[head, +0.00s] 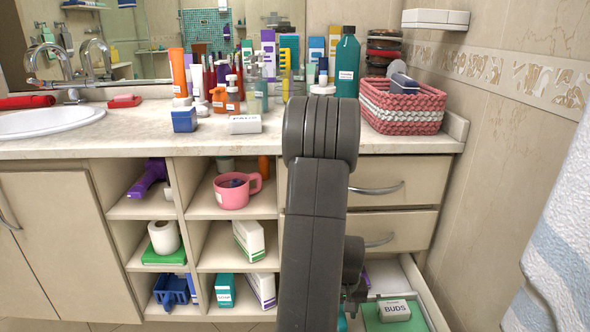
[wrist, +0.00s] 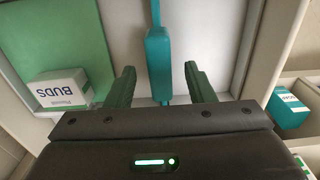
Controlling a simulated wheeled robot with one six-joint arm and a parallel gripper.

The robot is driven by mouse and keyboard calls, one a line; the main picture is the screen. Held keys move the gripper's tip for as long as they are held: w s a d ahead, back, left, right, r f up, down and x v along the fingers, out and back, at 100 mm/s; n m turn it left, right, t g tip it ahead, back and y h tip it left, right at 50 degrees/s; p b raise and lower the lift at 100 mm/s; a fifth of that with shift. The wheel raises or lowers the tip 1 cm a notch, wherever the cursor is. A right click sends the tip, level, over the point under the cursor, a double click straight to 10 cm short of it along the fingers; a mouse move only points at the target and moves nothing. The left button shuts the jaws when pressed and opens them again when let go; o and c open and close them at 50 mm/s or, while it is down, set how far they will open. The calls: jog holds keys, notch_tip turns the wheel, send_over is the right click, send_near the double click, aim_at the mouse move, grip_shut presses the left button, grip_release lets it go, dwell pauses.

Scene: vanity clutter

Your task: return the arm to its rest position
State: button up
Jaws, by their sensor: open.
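My arm reaches down in front of the vanity in the head view, over the open bottom drawer (head: 425,297). My gripper (wrist: 161,75) is open in the wrist view, one finger on each side of a teal long-handled item (wrist: 158,55). The item lies on the pale drawer floor, and a gap shows on both sides of it. Its lower end is hidden behind the gripper body. In the head view my gripper (head: 352,292) is small and partly hidden behind my arm.
A white BUDS box (head: 394,310) sits on a green item (head: 415,318) in the drawer. Closed drawers (head: 400,185) are above, and open shelves with a pink mug (head: 232,193) are to the left. The countertop (head: 90,145) is cluttered. A towel (head: 560,220) hangs at the right.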

notch_tip(320, 180, up, 7)
jog(key=p, duration=0.4)
jog(key=shift+r+p, duration=0.1)
jog(key=shift+p, duration=0.25)
jog(key=shift+a, duration=0.15)
